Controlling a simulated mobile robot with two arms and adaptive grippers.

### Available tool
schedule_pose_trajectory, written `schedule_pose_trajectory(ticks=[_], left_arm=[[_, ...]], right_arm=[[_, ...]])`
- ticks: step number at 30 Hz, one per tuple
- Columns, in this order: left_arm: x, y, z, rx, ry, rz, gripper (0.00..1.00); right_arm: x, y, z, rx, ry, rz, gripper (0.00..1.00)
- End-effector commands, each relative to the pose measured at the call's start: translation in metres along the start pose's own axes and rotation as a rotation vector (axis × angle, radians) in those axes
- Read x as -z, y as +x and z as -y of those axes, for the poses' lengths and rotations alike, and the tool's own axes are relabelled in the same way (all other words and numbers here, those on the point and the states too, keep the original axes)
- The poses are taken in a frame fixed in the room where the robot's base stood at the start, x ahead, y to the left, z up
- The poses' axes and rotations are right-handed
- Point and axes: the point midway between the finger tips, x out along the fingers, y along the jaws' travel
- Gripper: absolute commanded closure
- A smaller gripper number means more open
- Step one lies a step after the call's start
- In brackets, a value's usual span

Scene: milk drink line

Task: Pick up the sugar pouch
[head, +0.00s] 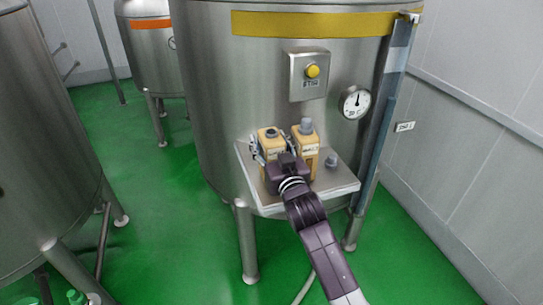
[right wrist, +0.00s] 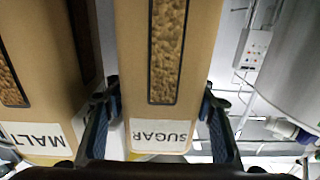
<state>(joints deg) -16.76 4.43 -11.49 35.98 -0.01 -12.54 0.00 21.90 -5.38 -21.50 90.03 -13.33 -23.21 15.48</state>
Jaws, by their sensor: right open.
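The sugar pouch (head: 269,137) is a tan pouch with a dark top, standing at the left on the metal shelf (head: 343,181) of the large tank. In the right wrist view the sugar pouch (right wrist: 160,133) appears upside down, with its SUGAR label readable and a dark window strip. My right gripper (head: 274,147) is around it, one finger on each side. In the right wrist view the open fingers (right wrist: 160,97) show gaps beside the pouch. The gripper hides the lower part of the pouch in the head view. My left gripper is out of view.
The malt pouch (head: 308,148), with a grey cap, stands close to the right of the sugar pouch; its MALT label shows in the right wrist view (right wrist: 30,137). The tank wall (head: 225,100) rises behind.

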Motion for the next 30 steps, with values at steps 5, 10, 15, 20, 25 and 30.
schedule_pose_trajectory(ticks=[5, 10, 15, 20, 25, 30], left_arm=[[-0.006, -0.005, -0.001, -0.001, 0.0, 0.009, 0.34], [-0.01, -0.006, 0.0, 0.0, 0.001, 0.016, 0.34], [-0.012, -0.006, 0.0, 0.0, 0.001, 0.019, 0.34], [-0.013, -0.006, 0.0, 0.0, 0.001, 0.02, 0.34], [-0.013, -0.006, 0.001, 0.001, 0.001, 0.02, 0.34], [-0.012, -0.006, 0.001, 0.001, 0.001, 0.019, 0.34]], right_arm=[[0.001, 0.02, 0.0, 0.0, 0.001, 0.0, 0.49], [0.001, 0.028, 0.0, 0.0, 0.0, 0.0, 0.49], [0.0, 0.028, 0.0, 0.0, 0.0, -0.001, 0.49], [0.0, 0.028, 0.0, 0.0, 0.0, 0.0, 0.59], [0.0, 0.028, 0.0, 0.0, 0.0, 0.0, 0.78], [0.0, 0.028, 0.0, 0.0, 0.0, 0.0, 0.97]])
